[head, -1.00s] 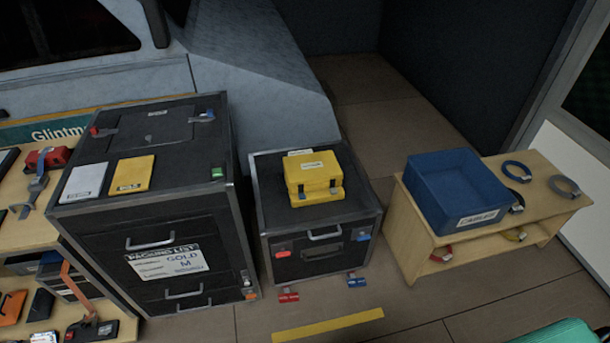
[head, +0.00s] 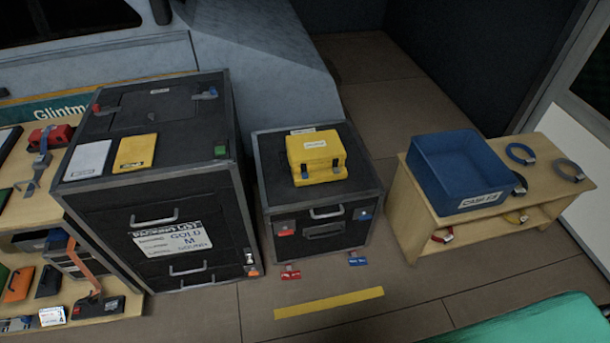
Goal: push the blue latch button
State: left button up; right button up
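A blue latch button (head: 362,214) sits at the upper right of the front face of the small black case (head: 325,224). A red latch (head: 285,228) sits at the upper left of that face, with a handle between them. Neither of my grippers is in view, so nothing of mine is seen touching the button.
A yellow box (head: 315,152) rests on the small case. A wooden bench (head: 420,222) with a blue bin (head: 455,178) stands right. Red (head: 290,272) and blue (head: 357,260) tags lie by the small case.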

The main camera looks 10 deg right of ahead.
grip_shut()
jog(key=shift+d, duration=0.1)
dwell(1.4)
